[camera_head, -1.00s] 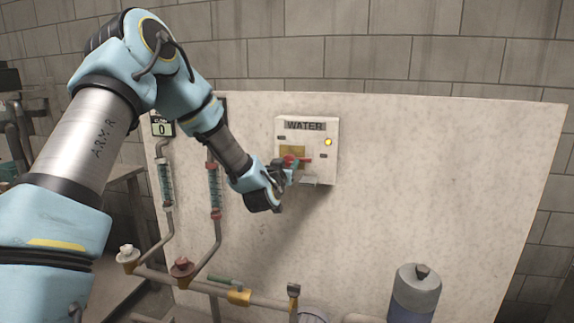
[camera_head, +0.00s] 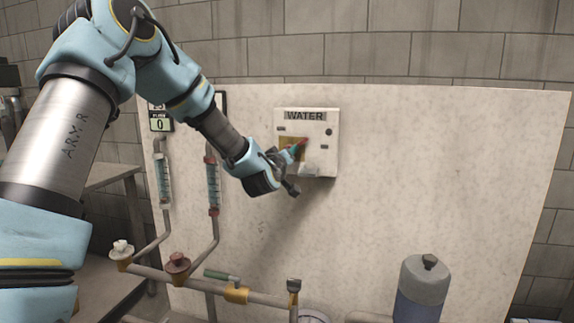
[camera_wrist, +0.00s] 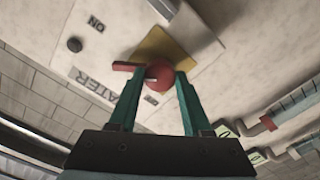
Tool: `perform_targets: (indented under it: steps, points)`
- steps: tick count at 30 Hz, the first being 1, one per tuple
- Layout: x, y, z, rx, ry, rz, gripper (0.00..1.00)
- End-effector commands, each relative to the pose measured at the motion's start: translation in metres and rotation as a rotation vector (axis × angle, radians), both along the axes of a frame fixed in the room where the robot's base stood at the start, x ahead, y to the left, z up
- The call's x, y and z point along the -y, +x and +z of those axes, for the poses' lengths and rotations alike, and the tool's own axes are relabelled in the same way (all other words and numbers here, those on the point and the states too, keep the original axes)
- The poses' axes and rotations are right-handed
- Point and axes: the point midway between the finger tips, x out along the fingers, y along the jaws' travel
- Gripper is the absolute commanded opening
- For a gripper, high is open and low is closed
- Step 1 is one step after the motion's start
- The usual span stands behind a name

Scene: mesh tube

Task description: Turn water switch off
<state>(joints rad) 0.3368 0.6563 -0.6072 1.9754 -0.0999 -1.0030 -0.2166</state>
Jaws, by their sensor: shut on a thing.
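The white water switch box (camera_head: 321,150), labelled WATER, is mounted on the pale panel. Its red switch handle (camera_head: 303,142) sits in front of a yellow plate and points up to the right. In the wrist view the red handle (camera_wrist: 160,82) shows a round red hub and a bar sticking out to the left. My gripper (camera_wrist: 158,76) is shut on the red handle, with one green finger on each side of the hub. In the head view my gripper (camera_head: 293,154) partly hides the handle. The round lamp (camera_head: 328,132) on the box is dark.
Two gauge tubes (camera_head: 213,185) stand on the panel left of the box. Pipes with valves (camera_head: 237,295) run along the bottom. A grey and blue bottle (camera_head: 418,290) stands at the lower right. The panel right of the box is clear.

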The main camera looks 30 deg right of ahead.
Motion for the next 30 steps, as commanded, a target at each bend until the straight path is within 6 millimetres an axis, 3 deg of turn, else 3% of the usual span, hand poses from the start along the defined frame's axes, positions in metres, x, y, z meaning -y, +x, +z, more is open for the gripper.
perform_targets:
  steps: [30]
  points:
    - [-0.0006,0.0004,-0.0021,-0.586,-0.627,0.001,0.00]
